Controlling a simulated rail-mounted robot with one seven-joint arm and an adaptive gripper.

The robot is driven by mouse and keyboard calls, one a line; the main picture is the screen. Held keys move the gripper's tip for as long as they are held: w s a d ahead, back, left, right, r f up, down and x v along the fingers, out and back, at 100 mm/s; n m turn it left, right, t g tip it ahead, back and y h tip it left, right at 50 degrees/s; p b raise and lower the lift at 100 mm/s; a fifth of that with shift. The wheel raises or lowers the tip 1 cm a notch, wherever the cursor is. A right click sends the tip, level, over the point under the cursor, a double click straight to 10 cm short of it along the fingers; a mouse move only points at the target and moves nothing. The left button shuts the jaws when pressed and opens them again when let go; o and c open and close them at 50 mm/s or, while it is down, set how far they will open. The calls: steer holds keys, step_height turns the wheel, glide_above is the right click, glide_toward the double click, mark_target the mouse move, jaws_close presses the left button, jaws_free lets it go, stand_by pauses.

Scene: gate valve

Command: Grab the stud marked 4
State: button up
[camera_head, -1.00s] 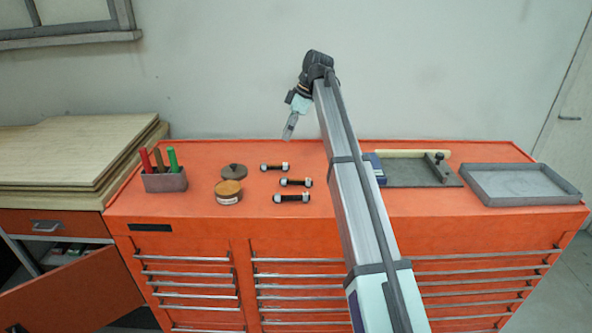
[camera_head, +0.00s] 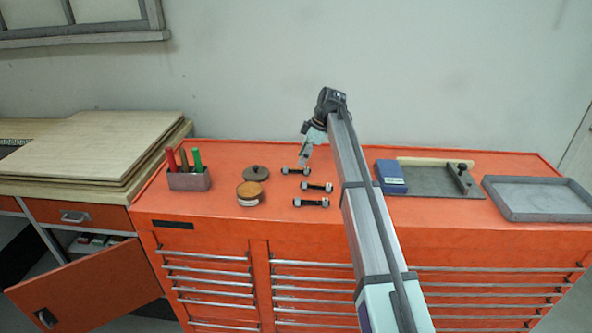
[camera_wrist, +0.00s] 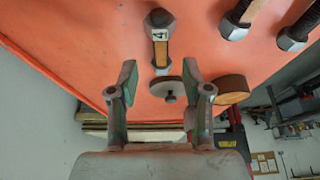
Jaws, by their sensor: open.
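The stud marked 4 (camera_wrist: 160,48) lies on the orange cabinet top, with a dark nut at each end and a white label reading 4. It shows in the wrist view at top centre, just beyond the fingertips. My gripper (camera_wrist: 160,82) is open and empty, its two fingers apart on either side of the stud's line. In the head view my gripper (camera_head: 304,160) hangs just above the rearmost stud (camera_head: 295,171), which appears to be the same one and is partly covered. Whether the fingers touch it cannot be told.
Two other studs, a middle one (camera_head: 317,187) and a front one (camera_head: 311,203), lie close by. A round tin (camera_head: 249,194), a grey disc (camera_head: 256,174) and a marker holder (camera_head: 189,181) are left. A blue box (camera_head: 391,177) and a grey tray (camera_head: 538,199) are right.

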mark_target(296, 171)
steer(key=shift+p+x, duration=1.1)
steer(key=shift+x, duration=1.55)
jaws_close()
